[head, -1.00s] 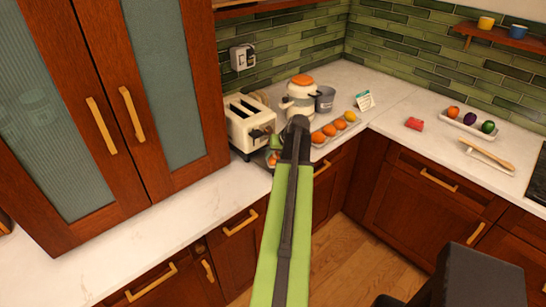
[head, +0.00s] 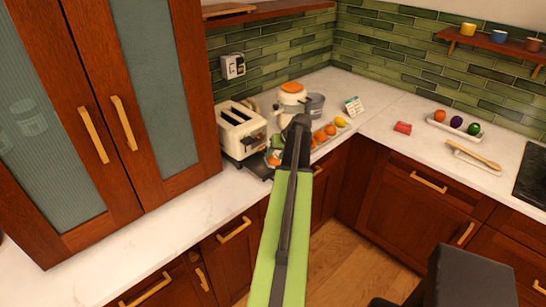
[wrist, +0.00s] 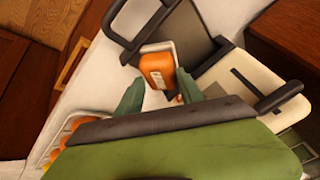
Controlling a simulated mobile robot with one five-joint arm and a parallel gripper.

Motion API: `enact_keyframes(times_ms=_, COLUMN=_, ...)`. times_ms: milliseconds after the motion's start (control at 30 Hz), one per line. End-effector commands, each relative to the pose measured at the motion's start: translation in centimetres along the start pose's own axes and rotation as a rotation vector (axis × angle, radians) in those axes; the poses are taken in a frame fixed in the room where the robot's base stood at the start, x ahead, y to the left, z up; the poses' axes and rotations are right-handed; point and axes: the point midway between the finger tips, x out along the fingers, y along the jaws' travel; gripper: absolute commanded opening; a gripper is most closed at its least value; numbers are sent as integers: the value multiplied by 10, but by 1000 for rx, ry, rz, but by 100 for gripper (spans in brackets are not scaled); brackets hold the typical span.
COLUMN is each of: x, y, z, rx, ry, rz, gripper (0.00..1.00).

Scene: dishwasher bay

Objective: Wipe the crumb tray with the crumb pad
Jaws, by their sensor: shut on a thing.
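The crumb pad (wrist: 158,70) is an orange block with a pale rim and a small white label. My gripper (wrist: 160,92) is shut on it, with one green finger on each side; it also shows in the head view (head: 276,155), partly hidden by my arm. The crumb tray (wrist: 183,38) is a dark grey flat plate with a looped handle (wrist: 112,32), beside the white toaster (wrist: 250,78). In the head view the tray (head: 256,168) lies in front of the toaster (head: 240,131). The pad is over or at the tray's edge; I cannot tell whether they touch.
A tray of orange and yellow fruit (head: 330,132) lies right of my gripper. A white jar with an orange lid (head: 292,100) and a grey pot (head: 315,105) stand behind. A tall cabinet (head: 165,90) rises at left. The front left counter (head: 150,235) is clear.

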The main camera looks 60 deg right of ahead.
Motion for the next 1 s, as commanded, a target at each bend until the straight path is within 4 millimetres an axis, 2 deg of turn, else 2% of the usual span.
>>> enact_keyframes(times_ms=33, x=-3, y=14, z=-3, rx=-1, ry=9, rz=34, gripper=0)
enact_keyframes(times_ms=167, x=-1, y=14, z=-2, rx=-1, ry=9, rz=34, gripper=0)
enact_keyframes(times_ms=533, x=-3, y=-15, z=17, rx=-2, ry=5, rz=31, gripper=0)
enact_keyframes(times_ms=767, x=-3, y=-22, z=19, rx=-2, ry=3, rz=26, gripper=0)
enact_keyframes(times_ms=1000, x=-5, y=-40, z=30, rx=-4, ry=3, rz=24, gripper=0)
